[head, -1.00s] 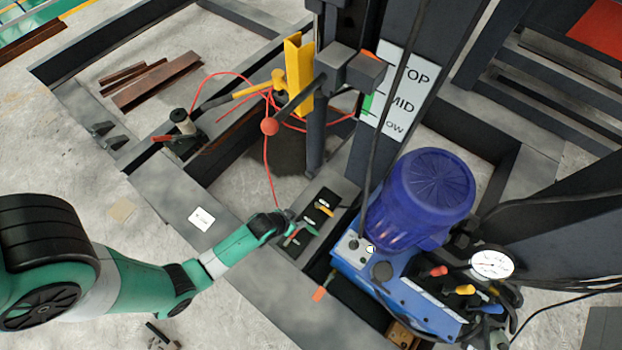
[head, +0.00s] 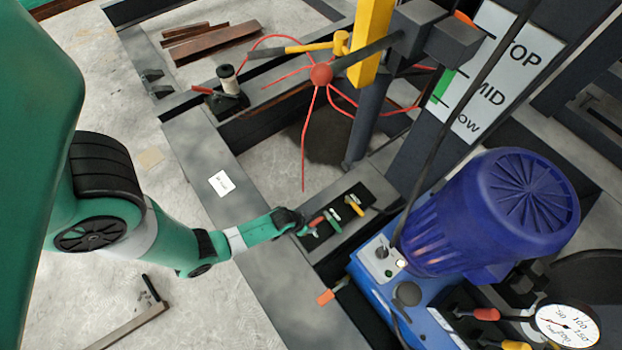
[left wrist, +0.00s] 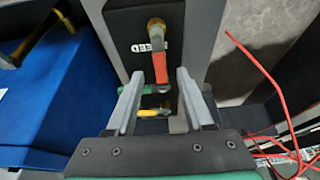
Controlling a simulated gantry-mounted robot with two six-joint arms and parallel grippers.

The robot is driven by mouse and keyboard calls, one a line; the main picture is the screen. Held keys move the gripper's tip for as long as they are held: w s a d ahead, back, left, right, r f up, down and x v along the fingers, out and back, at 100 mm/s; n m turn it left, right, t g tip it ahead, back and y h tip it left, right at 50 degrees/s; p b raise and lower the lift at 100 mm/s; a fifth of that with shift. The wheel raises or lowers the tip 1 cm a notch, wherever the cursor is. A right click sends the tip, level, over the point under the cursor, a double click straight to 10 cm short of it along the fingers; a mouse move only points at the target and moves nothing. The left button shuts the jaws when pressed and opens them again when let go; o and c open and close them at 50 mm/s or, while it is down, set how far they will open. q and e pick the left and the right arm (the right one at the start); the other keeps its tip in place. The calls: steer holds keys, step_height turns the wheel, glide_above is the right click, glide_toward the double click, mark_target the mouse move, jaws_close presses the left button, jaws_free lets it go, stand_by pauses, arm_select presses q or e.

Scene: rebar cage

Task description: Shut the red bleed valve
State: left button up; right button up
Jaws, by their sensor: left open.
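The red bleed valve has a red lever (head: 317,223) at the left end of a small black panel (head: 345,221) on the steel frame. In the left wrist view its red handle (left wrist: 161,68) runs from a brass pivot beside the partly visible label "BLEED". My left gripper (head: 298,222) is at this end of the panel. In the left wrist view my left gripper (left wrist: 160,75) is open, with the red handle's end between its fingertips. I cannot tell whether they touch. Green (left wrist: 158,89) and yellow (left wrist: 154,112) levers lie nearer the palm. My right gripper is out of view.
A blue pump unit (head: 375,283) with a large motor (head: 490,215) stands right of the panel. Red cables (head: 304,140) hang from a red ball (head: 321,74) above the frame.

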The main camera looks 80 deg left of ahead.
mark_target(313, 224)
arm_select(q)
steer(key=b+x, duration=0.1)
steer(key=x, duration=0.2)
steer(key=shift+f, duration=0.25)
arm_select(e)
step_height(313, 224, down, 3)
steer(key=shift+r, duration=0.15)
arm_select(q)
jaws_close()
stand_by(0.9)
